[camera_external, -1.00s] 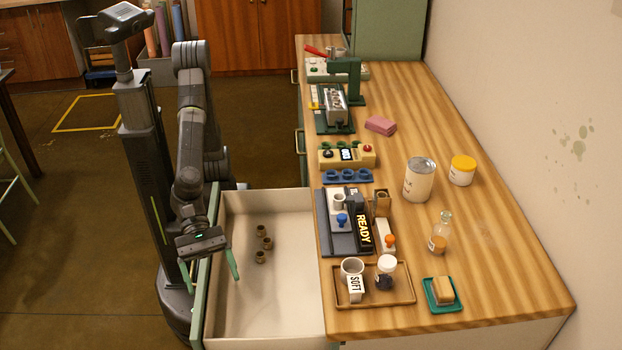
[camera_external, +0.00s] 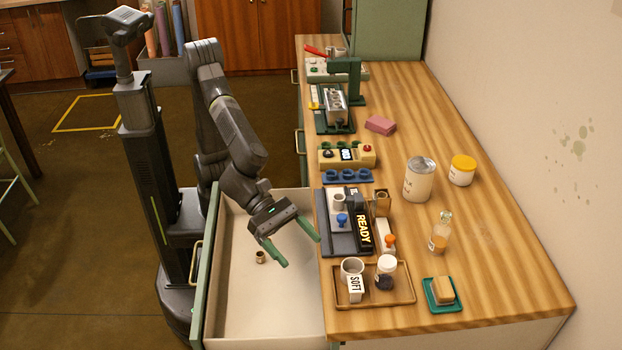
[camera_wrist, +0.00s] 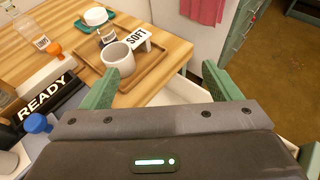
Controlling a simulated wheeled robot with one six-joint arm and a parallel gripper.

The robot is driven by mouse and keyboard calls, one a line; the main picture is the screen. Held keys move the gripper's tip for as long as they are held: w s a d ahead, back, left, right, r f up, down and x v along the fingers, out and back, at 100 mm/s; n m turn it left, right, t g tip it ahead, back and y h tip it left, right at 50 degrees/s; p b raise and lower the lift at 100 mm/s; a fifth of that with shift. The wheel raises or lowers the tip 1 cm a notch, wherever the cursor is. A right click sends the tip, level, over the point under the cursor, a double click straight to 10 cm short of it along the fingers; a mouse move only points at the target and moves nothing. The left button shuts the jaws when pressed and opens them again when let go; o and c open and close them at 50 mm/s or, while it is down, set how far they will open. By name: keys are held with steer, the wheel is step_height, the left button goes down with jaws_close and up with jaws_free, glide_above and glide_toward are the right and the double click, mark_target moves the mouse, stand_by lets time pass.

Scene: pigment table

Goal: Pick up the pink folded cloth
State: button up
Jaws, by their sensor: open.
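The pink folded cloth (camera_external: 380,124) lies on the wooden tabletop, toward its far half, to the right of the grey and green press. My gripper (camera_external: 298,250) is open and empty above the open drawer, beside the table's left edge. It is well short of the cloth, on the near side. In the wrist view, my gripper's (camera_wrist: 160,72) green fingers stand apart, with a tray and a white cup beyond them. The folded cloth is not in that view.
A READY sign block (camera_external: 363,228), a blue rack (camera_external: 347,176) and a yellow button box (camera_external: 326,160) line the table's left side. A large can (camera_external: 420,180) and a yellow-lidded jar (camera_external: 462,170) stand nearer than the cloth. Another pink cloth (camera_wrist: 203,10) hangs in the wrist view.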

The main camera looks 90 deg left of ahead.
steer(key=w+a+r+n+t+y+b, duration=0.1)
steer(key=w+a+r+n+t+y, duration=0.1)
steer(key=w+a, duration=1)
steer(key=w+a+r+n+t+y+b, duration=0.1)
steer(key=w+a+r+n+y, duration=0.3)
steer(key=w+a, duration=0.8)
steer(key=n+t+y, duration=0.1)
steer(key=n+y, duration=0.1)
steer(key=shift+w+a+y, duration=0.35)
steer(key=shift+a+y, duration=0.05)
steer(key=shift+r, duration=0.1)
steer(key=o, duration=0.4)
steer(key=shift+c, duration=0.2)
